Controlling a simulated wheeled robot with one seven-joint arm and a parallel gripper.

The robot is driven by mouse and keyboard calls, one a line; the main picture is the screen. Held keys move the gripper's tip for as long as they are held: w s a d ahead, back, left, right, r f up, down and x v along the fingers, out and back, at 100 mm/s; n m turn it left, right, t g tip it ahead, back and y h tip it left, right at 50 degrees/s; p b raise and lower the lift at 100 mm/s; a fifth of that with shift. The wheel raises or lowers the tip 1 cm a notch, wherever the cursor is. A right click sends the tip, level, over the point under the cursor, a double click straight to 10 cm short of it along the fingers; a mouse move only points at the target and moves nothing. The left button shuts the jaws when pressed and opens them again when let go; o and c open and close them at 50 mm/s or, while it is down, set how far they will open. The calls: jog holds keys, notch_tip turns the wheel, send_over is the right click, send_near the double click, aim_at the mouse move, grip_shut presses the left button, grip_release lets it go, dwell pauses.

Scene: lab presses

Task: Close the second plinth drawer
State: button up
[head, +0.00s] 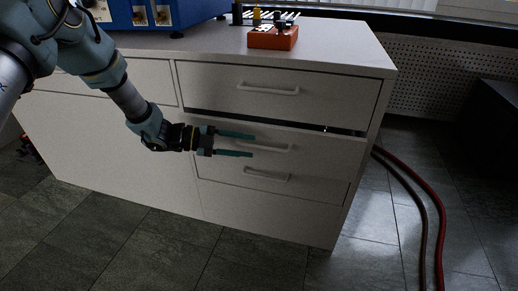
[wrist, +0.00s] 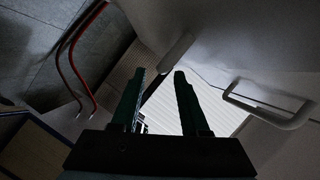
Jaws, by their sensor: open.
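The second plinth drawer (head: 320,148) is the second one down in the right-hand stack of a white cabinet. It stands pulled out a little, with a dark gap above its front's top edge. Its pale bar handle (head: 280,149) is partly behind my gripper (head: 252,145). My gripper is open, its two green fingers spread one above the other in front of this drawer. Contact cannot be told. In the wrist view the open fingers (wrist: 160,72) hold nothing between them. A pale bar handle (wrist: 270,118) shows to their right there; which drawer it belongs to is unclear.
The top drawer (head: 330,92) looks shut. A lower drawer (head: 310,188) has its own handle below. An orange block (head: 272,39) and a blue device (head: 150,12) stand on the cabinet top. Red hoses (head: 430,200) lie on the tiled floor at right. Floor in front is clear.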

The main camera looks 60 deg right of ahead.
aim_at(255, 147)
jog(key=shift+x, duration=2.35)
grip_shut()
